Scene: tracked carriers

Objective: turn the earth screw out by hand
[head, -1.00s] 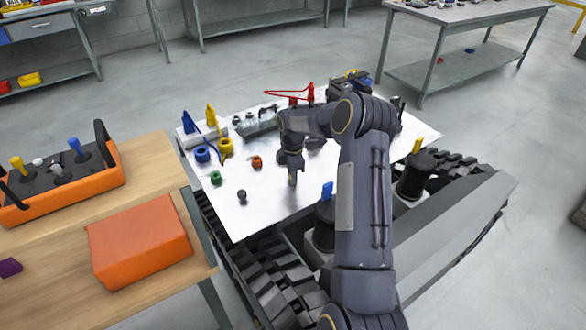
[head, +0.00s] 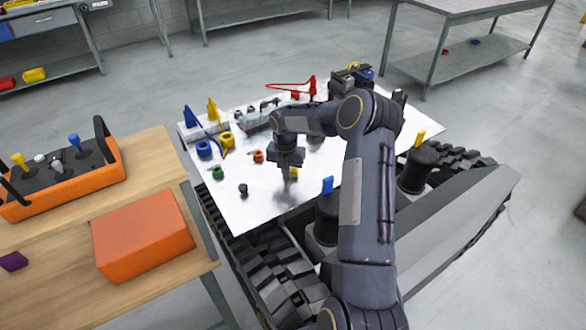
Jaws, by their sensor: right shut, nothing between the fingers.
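My right gripper (head: 289,173) points straight down over the white-topped carrier (head: 262,208), near the middle of its top. Its fingers are shut with nothing between them. I cannot make out an earth screw under the fingertips; the spot is small and partly hidden by the gripper. A small green ring-like piece (head: 217,173) stands to the left of the gripper, and a small dark knob (head: 243,190) stands nearer the front edge. Both are apart from the fingers. I cannot tell whether either is the earth screw. My left gripper does not show.
An orange ring piece (head: 258,156), a blue ring (head: 203,149) and a yellow ring (head: 227,140) stand on the carrier's left half. A wooden bench (head: 60,270) with an orange box (head: 143,235) and an orange tool tray (head: 112,180) is at left.

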